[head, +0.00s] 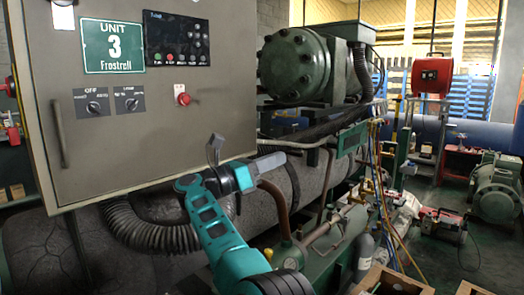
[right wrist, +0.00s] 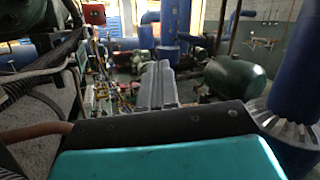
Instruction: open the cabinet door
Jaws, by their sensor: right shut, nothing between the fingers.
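The grey cabinet door (head: 120,155) fills the upper left of the head view and looks closed, its face flat and unbroken. Its long vertical handle (head: 60,133) is on the door's left side. My right gripper (head: 280,159) is below the door's lower right corner, right of the handle and well apart from it. Its fingers point right, away from the handle. The right wrist view shows the fingers (right wrist: 158,85) pressed together with nothing between them. My left gripper is not in view.
The door carries two rotary switches (head: 96,106), a red knob (head: 183,98) and a display panel (head: 177,40). A green compressor (head: 298,66) stands right of the cabinet. A ribbed hose (head: 150,238) runs below it. Hoses and a red reel (head: 432,75) are farther right.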

